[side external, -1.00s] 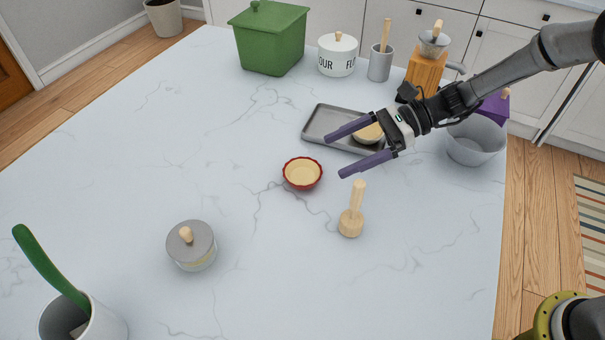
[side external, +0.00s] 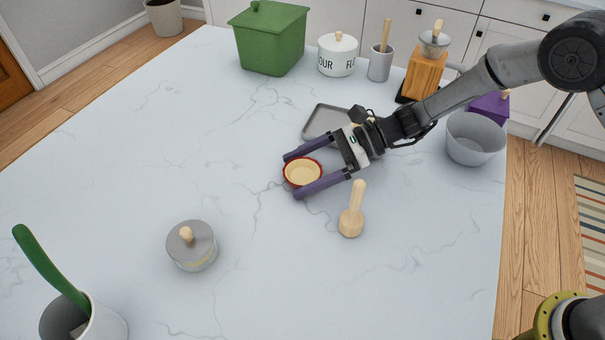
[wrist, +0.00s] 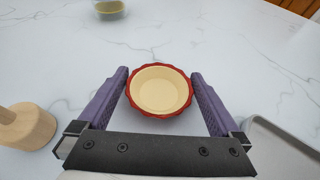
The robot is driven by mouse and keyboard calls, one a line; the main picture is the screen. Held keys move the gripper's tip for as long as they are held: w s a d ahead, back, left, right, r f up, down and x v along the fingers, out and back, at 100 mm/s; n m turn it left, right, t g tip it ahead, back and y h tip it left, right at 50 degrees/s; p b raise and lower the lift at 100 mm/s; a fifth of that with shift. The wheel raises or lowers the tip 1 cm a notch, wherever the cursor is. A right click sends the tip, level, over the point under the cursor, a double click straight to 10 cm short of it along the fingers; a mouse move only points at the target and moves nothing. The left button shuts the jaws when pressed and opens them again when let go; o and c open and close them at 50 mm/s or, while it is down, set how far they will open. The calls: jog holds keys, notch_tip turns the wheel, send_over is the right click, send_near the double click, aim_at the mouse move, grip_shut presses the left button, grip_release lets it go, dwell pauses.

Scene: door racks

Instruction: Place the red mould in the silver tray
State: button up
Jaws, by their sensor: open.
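The red mould (side external: 302,173), a small fluted dish with a cream inside, stands on the marble counter. It also shows in the wrist view (wrist: 160,91). My gripper (side external: 291,177) is open, with its two purple fingers on either side of the mould. In the wrist view the mould lies between the fingertips (wrist: 158,78), with no clear grip on it. The silver tray (side external: 322,119) lies behind my gripper and is partly hidden by it. The tray's edge shows at the lower right of the wrist view (wrist: 262,140).
A wooden masher (side external: 351,222) stands close to the near finger. A lidded glass jar (side external: 191,246) stands at front left. A grey bowl (side external: 474,140) is right of the tray. A green bin (side external: 268,40) and flour pot (side external: 337,56) stand behind. Counter left of the mould is clear.

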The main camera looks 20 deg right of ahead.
jog(key=shift+r, duration=0.1)
jog(key=c, duration=1.4)
